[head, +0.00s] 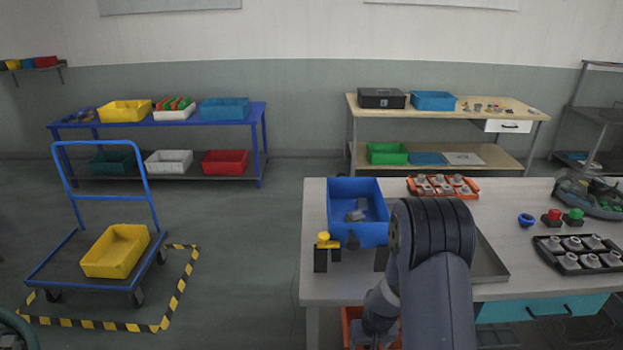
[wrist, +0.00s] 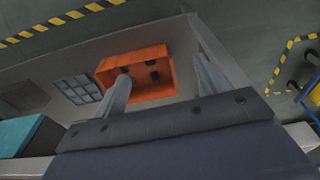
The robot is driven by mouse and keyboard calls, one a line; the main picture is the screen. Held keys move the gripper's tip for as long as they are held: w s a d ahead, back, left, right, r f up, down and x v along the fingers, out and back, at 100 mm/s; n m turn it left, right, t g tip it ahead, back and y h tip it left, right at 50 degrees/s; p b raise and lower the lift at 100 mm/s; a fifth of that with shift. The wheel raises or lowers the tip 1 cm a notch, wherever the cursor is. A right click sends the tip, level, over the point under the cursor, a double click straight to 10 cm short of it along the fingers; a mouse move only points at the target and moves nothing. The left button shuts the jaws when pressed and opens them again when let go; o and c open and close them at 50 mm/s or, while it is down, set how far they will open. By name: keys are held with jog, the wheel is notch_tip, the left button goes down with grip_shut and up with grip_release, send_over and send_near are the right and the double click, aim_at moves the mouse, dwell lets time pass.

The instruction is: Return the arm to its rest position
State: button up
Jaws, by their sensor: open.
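My arm (head: 436,265) rises in front of the work table in the head view and bends down at the table's front edge. In the head view I cannot make out the fingers of my gripper. In the wrist view my gripper (wrist: 160,68) is open, its two grey fingers spread apart with nothing between them. An orange bin (wrist: 136,58) with a few dark items inside lies beyond the fingertips. Part of this bin (head: 352,315) shows low by the table's front, partly hidden by my arm.
The work table (head: 315,215) holds a blue tank (head: 355,188), a yellow-topped device (head: 323,240), an orange tray (head: 415,187) and a black tray (head: 547,246) of parts. A blue trolley (head: 60,262) stands left. The floor between is clear.

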jog(key=s+f+b, duration=0.4)
jog(key=f+b, duration=0.1)
jog(key=f, duration=0.5)
jog(key=shift+s+f, duration=0.2)
jog(key=shift+r, duration=0.2)
